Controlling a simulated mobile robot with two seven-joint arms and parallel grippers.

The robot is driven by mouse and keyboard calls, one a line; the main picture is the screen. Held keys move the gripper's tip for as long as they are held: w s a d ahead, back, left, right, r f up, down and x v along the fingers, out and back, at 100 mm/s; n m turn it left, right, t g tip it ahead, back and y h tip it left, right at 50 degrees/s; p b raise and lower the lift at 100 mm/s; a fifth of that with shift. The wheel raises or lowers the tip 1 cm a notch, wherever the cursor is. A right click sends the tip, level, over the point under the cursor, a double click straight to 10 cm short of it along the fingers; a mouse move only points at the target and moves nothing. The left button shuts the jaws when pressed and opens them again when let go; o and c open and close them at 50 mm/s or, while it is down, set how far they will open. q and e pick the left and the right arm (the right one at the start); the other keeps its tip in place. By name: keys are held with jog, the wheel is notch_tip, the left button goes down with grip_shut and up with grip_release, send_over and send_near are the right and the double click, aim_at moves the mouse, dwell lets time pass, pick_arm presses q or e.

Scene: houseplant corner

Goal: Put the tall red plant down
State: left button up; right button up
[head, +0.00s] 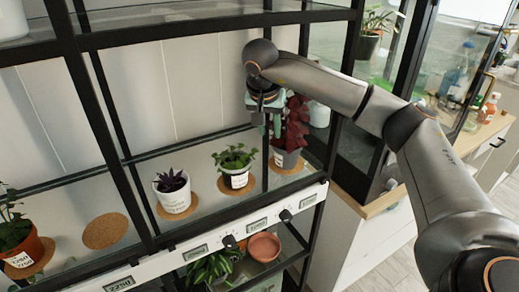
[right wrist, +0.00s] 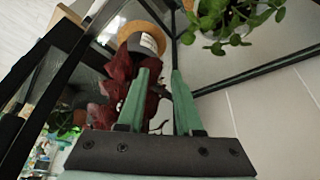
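The tall red plant (head: 296,122) has dark red leaves and stands upright in a grey pot (head: 287,158) with a white label. The pot rests on a cork mat (head: 303,166) at the right end of the shelf. In the right wrist view, upside down, the plant (right wrist: 116,82), its pot (right wrist: 143,44) and the mat (right wrist: 138,27) show beyond the fingers. My right gripper (head: 268,122) is beside the leaves, above pot level. In the wrist view its green fingers (right wrist: 162,72) are apart, with no pot between them; some leaves show behind the gap. My left gripper is out of view.
On the same shelf stand a green plant (head: 235,165), a purple plant in a white pot (head: 173,192) and an orange pot (head: 25,251). An empty cork mat (head: 105,231) lies at left. Black shelf posts (head: 115,135) divide the space. Bottles (head: 487,108) stand at right.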

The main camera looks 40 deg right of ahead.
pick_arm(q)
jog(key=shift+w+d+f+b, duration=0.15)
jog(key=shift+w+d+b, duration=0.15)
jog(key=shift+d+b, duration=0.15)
pick_arm(e)
jog(key=s+a, duration=0.6)
jog(key=a, duration=0.1)
jog(key=shift+a, duration=0.25)
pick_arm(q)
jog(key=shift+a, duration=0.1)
